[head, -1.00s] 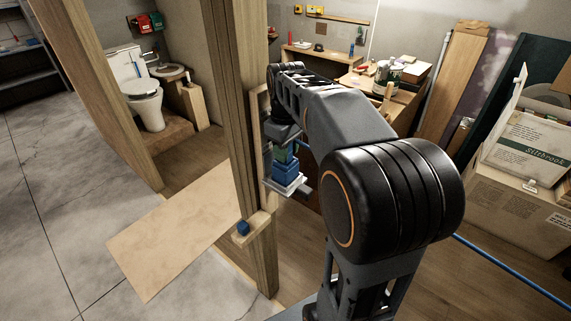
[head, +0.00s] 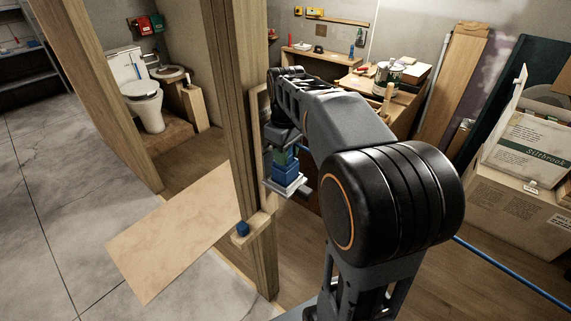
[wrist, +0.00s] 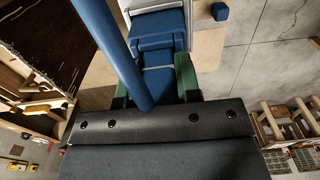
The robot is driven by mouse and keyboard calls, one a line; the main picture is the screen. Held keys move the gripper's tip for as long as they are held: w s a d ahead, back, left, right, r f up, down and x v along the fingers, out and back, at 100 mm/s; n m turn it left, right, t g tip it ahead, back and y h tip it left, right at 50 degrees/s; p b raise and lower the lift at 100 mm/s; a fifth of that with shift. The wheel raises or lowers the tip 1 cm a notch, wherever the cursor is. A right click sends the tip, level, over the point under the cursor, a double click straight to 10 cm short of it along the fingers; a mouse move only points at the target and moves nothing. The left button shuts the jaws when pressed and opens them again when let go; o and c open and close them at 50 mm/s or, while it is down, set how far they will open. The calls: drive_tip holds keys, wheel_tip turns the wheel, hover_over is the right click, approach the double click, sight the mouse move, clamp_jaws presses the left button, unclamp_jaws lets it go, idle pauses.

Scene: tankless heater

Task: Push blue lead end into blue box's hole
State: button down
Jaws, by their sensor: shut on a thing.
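My gripper (wrist: 155,82), with green fingers, is shut on the blue lead end (wrist: 158,80). The thick blue lead (wrist: 110,40) runs past the fingers on the left in the wrist view. A wider blue box (wrist: 157,22) lies straight beyond the lead end, by a white part (wrist: 138,5). In the head view the blue pieces (head: 286,170) stack below my gripper (head: 282,152), above a white plate (head: 285,187). The hole is hidden, and I cannot tell how deep the lead end sits in it.
A wooden post (head: 238,110) stands just left of my gripper. A small blue block (head: 243,229) rests on its low wooden ledge (head: 255,227). A tan board (head: 175,240) lies left of the post. A cluttered workbench (head: 365,80) stands behind, and a large box (head: 520,200) at right.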

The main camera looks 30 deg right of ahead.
drive_tip(key=c, duration=0.7)
unclamp_jaws()
drive_tip(key=shift+c, duration=0.2)
wheel_tip(320, 180, up, 14)
drive_tip(key=p, duration=0.1)
drive_tip(key=shift+f, duration=0.15)
idle(0.3)
